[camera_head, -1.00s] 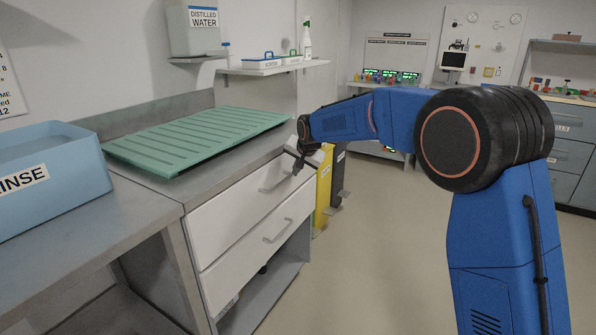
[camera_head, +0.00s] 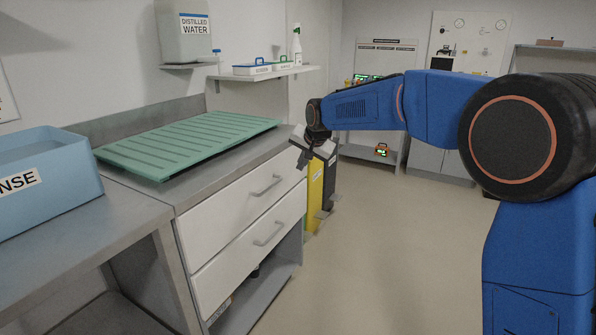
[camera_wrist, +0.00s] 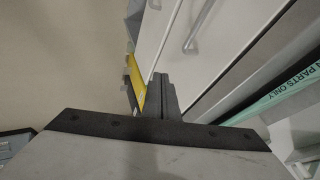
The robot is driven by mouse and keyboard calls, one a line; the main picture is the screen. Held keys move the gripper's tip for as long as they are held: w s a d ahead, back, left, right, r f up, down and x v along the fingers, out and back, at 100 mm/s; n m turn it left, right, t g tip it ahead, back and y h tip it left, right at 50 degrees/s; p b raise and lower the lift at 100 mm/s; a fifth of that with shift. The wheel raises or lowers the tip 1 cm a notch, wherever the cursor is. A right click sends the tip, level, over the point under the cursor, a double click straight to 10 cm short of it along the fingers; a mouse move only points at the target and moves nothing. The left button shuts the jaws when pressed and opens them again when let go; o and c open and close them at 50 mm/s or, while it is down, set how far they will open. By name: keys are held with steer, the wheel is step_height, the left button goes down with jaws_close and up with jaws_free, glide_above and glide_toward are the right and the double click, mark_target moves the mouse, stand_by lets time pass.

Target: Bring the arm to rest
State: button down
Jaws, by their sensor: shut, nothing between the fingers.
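My gripper (camera_head: 303,158) is at the end of my blue arm, in front of the far end of the white drawer unit in the head view. It points downward and looks empty. In the wrist view the fingers of my gripper (camera_wrist: 161,98) are together with nothing between them. The upper drawer (camera_head: 235,215) and lower drawer (camera_head: 240,258) are both closed. My gripper appears apart from the drawer handles, though the exact gap is hard to tell.
A green ribbed mat (camera_head: 190,143) lies on the steel counter. A blue rinse bin (camera_head: 50,185) stands at left. Yellow (camera_head: 315,190) and dark bins stand beyond the drawers. A shelf (camera_head: 265,73) holds trays and a spray bottle. Open floor (camera_head: 400,240) lies to the right.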

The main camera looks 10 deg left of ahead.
steer(key=s+d+r+n+h, duration=0.1)
steer(key=s+d+r, duration=0.1)
steer(key=s+d, duration=1.05)
steer(key=s+d+r+h, duration=0.1)
steer(key=s+d+r, duration=0.1)
steer(key=s+d, duration=1.05)
steer(key=s+d+f, duration=0.4)
steer(key=s+d, duration=0.1)
steer(key=s, duration=0.3)
steer(key=s+d+f+n+g+h, duration=0.1)
steer(key=s+d+f, duration=0.2)
steer(key=s+d, duration=0.3)
steer(key=s+d+f, duration=0.4)
steer(key=s+d, duration=0.1)
steer(key=s, duration=0.6)
steer(key=shift+d+f+n+g+h, duration=0.25)
steer(key=shift+f+n+g+h, duration=0.05)
steer(key=shift+f+n+h, duration=0.1)
steer(key=shift+s, duration=0.1)
